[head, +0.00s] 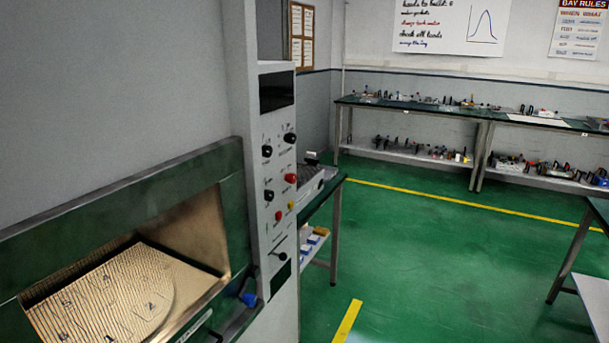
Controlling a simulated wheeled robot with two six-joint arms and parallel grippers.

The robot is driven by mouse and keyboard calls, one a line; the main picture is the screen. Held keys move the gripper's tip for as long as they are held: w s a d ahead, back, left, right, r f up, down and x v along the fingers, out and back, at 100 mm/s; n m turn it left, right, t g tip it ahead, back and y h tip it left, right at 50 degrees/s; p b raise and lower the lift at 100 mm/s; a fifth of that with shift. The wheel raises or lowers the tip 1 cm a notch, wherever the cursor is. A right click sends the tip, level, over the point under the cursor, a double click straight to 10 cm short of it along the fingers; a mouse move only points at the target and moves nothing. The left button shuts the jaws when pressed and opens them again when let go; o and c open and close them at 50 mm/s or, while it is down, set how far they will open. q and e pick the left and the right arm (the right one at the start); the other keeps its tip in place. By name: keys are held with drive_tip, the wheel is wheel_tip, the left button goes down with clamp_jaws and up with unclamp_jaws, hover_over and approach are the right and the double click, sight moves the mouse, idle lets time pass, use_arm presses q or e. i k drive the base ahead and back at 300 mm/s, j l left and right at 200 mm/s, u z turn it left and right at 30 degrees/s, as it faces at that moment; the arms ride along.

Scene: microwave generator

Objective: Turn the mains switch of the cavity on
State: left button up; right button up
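The cavity (190,240) is open at the lower left, with a green frame and a bare metal inside. A ribbed disc (110,300) lies in it, with a few dark thin marks or pieces on top. A narrow grey control panel (257,190) stands to its right. The panel has a dark display (276,91), several black knobs, a red button (290,178), small red and yellow lamps or buttons, and a small dark lever or switch (280,256) near the bottom. I cannot read the labels, so I cannot tell which is the mains switch or its position. Neither gripper shows.
A blue piece (248,300) sits at the cavity's lower right corner. A side bench (326,197) with equipment stands just behind the panel. Long benches (450,110) with many small items line the back wall, another table edge is at right. The green floor (430,270) between is clear.

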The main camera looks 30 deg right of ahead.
sight(291, 178)
drive_tip(key=i+l, duration=0.15)
drive_tip(key=l, duration=0.45)
drive_tip(key=i+l+u, duration=0.15)
drive_tip(key=l, duration=0.4)
drive_tip(key=i+l, duration=0.1)
drive_tip(key=l, duration=0.5)
drive_tip(key=i+l+u, duration=0.15)
drive_tip(key=l, duration=0.45)
